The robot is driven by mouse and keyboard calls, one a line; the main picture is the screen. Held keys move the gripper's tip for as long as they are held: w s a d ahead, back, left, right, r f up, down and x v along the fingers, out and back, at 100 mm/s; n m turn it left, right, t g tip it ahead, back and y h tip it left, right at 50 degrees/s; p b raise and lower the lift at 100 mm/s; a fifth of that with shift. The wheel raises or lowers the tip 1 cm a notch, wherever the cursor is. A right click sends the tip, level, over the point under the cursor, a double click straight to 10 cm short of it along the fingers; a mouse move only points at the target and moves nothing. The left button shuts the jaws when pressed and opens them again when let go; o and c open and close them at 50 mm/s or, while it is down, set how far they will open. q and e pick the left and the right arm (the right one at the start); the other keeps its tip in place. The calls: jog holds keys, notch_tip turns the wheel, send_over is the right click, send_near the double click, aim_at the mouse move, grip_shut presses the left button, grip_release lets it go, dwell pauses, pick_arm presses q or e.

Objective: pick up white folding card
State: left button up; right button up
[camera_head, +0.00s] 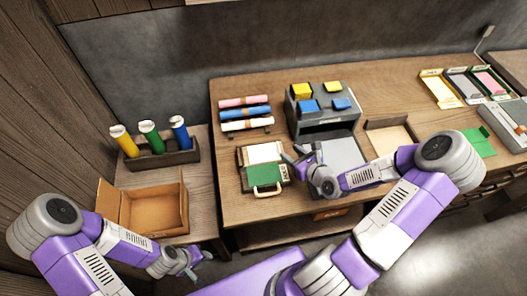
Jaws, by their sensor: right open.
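A white card (265,152) lies on the left part of the table, at the back of a small case or tray with a green front part (265,175) and a cream handle. I cannot tell whether this card is folded. My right gripper (294,158) is open just to the right of the white card, with its fingers pointing left towards it. I cannot tell whether they touch. My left gripper (198,262) is low at the left, in front of the cardboard box and away from the card; its jaw state is unclear.
A grey machine (323,112) with yellow and blue blocks on top stands behind my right gripper. Coloured rolls (245,112) lie behind the card. An open cardboard box (150,210) and a holder (165,158) with upright rolls are at left. A shallow wooden tray (390,138) is right.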

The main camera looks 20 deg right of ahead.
aim_at(278, 150)
jog(key=shift+w+f, duration=0.45)
jog(key=shift+f, duration=0.05)
jog(key=shift+w+a+f+b, duration=0.1)
jog(key=shift+w+b, duration=0.2)
jog(key=shift+w+a+f+b, duration=0.2)
jog(key=shift+w+b, duration=0.1)
jog(key=shift+w, duration=0.3)
jog(key=b+x, duration=0.1)
jog(key=x, duration=0.4)
jog(key=shift+w+r+b, duration=0.15)
jog(key=shift+r+b, duration=0.05)
jog(key=shift+b, duration=0.2)
pick_arm(q)
jog(key=f, duration=0.3)
jog(key=shift+w+f, duration=0.25)
pick_arm(e)
grip_shut()
